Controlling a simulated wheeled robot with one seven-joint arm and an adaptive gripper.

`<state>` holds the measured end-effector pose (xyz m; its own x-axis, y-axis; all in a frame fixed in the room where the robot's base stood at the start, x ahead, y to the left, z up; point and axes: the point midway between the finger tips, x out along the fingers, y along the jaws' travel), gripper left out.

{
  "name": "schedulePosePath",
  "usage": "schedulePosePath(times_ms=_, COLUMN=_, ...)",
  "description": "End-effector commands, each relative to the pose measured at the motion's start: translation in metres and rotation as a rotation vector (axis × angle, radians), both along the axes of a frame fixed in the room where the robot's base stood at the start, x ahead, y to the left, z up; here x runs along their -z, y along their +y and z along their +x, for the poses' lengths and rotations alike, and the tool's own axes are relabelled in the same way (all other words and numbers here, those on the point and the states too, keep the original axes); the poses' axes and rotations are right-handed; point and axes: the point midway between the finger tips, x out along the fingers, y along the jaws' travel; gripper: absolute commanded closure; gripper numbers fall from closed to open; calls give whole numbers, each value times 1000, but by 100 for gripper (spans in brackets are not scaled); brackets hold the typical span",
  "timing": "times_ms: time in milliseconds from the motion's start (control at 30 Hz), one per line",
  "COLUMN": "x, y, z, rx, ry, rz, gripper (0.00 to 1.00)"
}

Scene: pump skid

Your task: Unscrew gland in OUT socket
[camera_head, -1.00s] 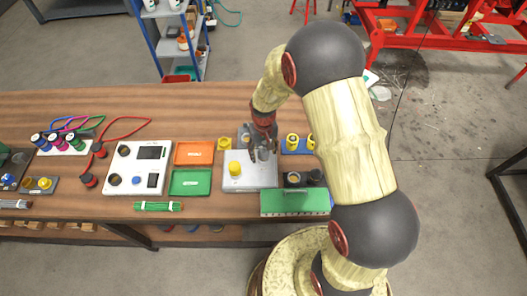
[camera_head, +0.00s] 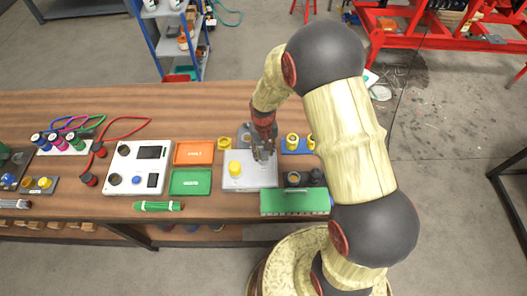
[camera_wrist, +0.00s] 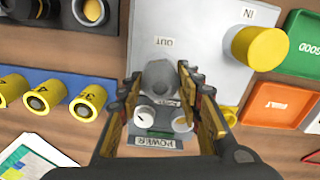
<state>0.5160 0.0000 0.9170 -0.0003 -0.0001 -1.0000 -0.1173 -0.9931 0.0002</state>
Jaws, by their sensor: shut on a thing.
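The grey gland (camera_wrist: 158,76) stands beside the OUT label on the light grey unit (camera_wrist: 205,55). In the wrist view my gripper (camera_wrist: 160,88) has one finger on each side of it and is shut on it. In the head view my gripper (camera_head: 263,152) is over the right part of the unit (camera_head: 245,184), and its fingers mostly cover the gland. The OUT socket is hidden under the gland. A yellow cap-like part (camera_wrist: 260,47) sits at the IN label and also shows in the head view (camera_head: 235,169).
Two knobs and a POWER label (camera_wrist: 155,142) lie close below the gland. Numbered yellow glands (camera_wrist: 88,103) stand in a blue rack at left. An orange tray (camera_head: 194,153), a green tray (camera_head: 190,182) and a green box (camera_head: 290,203) flank the unit.

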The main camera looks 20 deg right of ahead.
Motion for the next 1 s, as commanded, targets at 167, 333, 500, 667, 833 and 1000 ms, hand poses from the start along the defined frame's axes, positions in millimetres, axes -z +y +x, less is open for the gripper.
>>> schedulePosePath(times_ms=167, x=0, y=0, z=0, rx=0, ry=0, rz=0, gripper=89)
schedulePosePath(times_ms=333, x=0, y=0, z=0, rx=-79, ry=0, rz=0, gripper=89)
schedulePosePath(times_ms=500, x=0, y=0, z=0, rx=-280, ry=0, rz=0, gripper=89)
schedulePosePath(times_ms=667, x=0, y=0, z=0, rx=-391, ry=0, rz=0, gripper=89)
schedulePosePath(times_ms=833, x=0, y=0, z=0, rx=-482, ry=0, rz=0, gripper=89)
schedulePosePath(times_ms=1000, x=0, y=0, z=0, rx=-682, ry=0, rz=0, gripper=89)
